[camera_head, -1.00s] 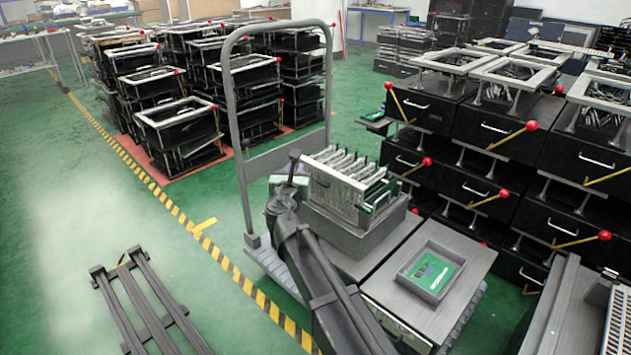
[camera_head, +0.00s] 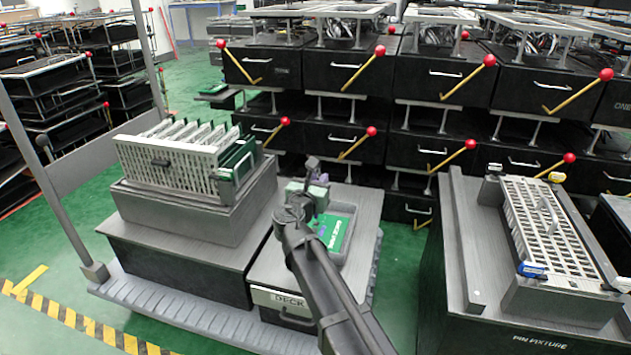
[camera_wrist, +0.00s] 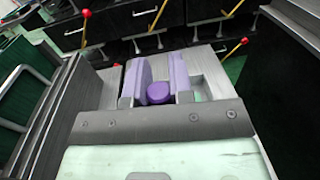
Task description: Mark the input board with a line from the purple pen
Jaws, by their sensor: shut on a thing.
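The input board is a green board (camera_head: 338,232) lying in a shallow grey tray (camera_head: 362,246) on the right-hand deck of the cart. My gripper (camera_head: 316,194) is above the tray's far left part in the head view, and it covers part of the board. In the wrist view my gripper (camera_wrist: 160,80) has its two fingers either side of a round purple end, which I take for the purple pen (camera_wrist: 158,93). The gripper is shut on it. The pen's tip is hidden, so I cannot tell whether it touches the board.
A rack of upright boards (camera_head: 190,160) stands on a grey box left of the tray. A pin fixture (camera_head: 550,230) stands to the right. Black drawer units with red-knobbed levers (camera_head: 350,140) stand behind. Green floor shows between cart and fixture.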

